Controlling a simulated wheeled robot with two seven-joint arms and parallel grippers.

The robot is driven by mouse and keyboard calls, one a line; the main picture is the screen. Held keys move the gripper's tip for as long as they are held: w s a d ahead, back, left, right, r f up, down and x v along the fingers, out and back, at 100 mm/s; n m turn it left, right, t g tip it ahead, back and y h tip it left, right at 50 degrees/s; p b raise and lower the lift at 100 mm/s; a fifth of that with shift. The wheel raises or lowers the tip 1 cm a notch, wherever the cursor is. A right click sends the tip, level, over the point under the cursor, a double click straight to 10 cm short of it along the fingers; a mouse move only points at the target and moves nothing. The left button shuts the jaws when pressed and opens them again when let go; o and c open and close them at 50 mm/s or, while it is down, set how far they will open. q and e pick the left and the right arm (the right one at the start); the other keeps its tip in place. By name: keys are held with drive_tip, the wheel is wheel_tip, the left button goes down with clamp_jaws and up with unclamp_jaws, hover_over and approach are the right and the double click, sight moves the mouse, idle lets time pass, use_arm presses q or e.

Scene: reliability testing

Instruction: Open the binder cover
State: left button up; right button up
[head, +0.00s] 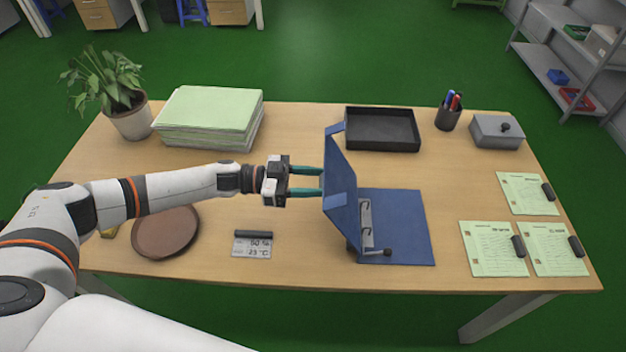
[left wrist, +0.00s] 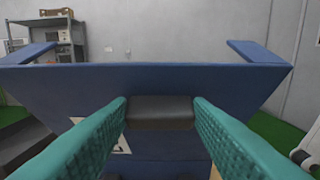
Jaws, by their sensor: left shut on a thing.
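The blue binder (head: 405,225) lies right of the table's middle, its back panel flat and its metal ring mechanism (head: 366,225) exposed. Its cover (head: 340,170) stands steeply up at the left side of the panel. In the left wrist view the cover (left wrist: 90,85) fills the middle, with a dark grey grip (left wrist: 160,112) on its face. My left gripper (head: 322,182) is on the cover's left side. Its green fingers are shut on the grey grip. My right gripper is not in view.
A black tray (head: 382,130) stands behind the binder. Green sheets (head: 493,250) lie at the right.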

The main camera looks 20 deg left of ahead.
sight(326, 175)
use_arm(q)
drive_tip(key=shift+c, duration=0.7)
drive_tip(key=d+r+p, duration=0.1)
drive_tip(key=p, duration=0.1)
drive_tip(key=d+r+y+p, duration=0.1)
drive_tip(key=p, duration=0.2)
drive_tip(key=shift+w+d+r, duration=0.2)
drive_tip(key=shift+w+d, duration=0.1)
drive_tip(key=shift+w+d+r+p, duration=0.1)
drive_tip(key=shift+d+p, duration=0.25)
drive_tip(key=shift+w+d, duration=0.15)
drive_tip(key=shift+d, duration=0.05)
drive_tip(key=o, duration=1.4)
